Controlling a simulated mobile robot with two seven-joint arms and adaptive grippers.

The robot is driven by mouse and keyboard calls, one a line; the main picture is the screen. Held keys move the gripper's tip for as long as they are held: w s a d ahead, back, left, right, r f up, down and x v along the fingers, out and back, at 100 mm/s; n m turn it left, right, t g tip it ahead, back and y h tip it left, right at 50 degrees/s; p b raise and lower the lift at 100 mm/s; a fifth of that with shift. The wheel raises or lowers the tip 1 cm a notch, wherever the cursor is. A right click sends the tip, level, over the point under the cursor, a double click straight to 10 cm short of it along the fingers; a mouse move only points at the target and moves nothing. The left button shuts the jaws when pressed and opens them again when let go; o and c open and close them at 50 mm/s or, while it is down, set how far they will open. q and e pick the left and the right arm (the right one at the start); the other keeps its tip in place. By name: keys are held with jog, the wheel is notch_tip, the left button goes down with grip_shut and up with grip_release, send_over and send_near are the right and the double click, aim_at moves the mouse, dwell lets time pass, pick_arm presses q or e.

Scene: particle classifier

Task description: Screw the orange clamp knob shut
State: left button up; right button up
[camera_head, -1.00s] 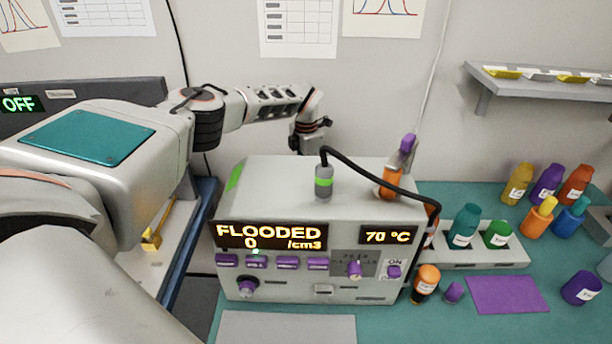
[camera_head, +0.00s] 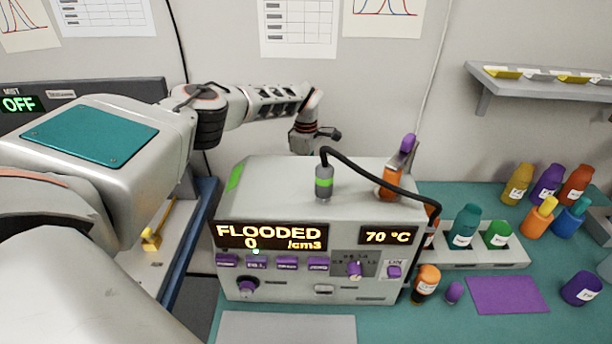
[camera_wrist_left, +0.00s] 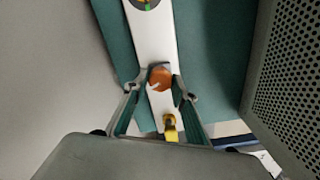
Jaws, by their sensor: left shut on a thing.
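The orange clamp knob (camera_wrist_left: 160,78) shows in the left wrist view, on a pale strip behind the particle classifier. My left gripper (camera_wrist_left: 160,87) has a finger on each side of the knob and is shut on it. In the head view my left gripper (camera_head: 314,138) reaches down behind the classifier (camera_head: 290,178), whose body hides the knob and the fingertips. The classifier's display reads FLOODED and 0 /cm3, and a smaller one reads 70 °C. My right gripper is not in view.
A black hose (camera_head: 375,182) arches over the classifier from a green-banded fitting (camera_head: 324,182). A perforated grey panel (camera_wrist_left: 288,75) stands right of the gripper in the wrist view. Several bottles and a purple mat (camera_head: 507,294) are on the right of the table.

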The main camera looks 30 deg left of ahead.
pick_arm(q)
jog(key=shift+m, duration=1.9)
jog(key=o, duration=1.1)
jog(key=shift+r, duration=0.1)
notch_tip(320, 180, up, 12)
jog(key=shift+f, duration=0.1)
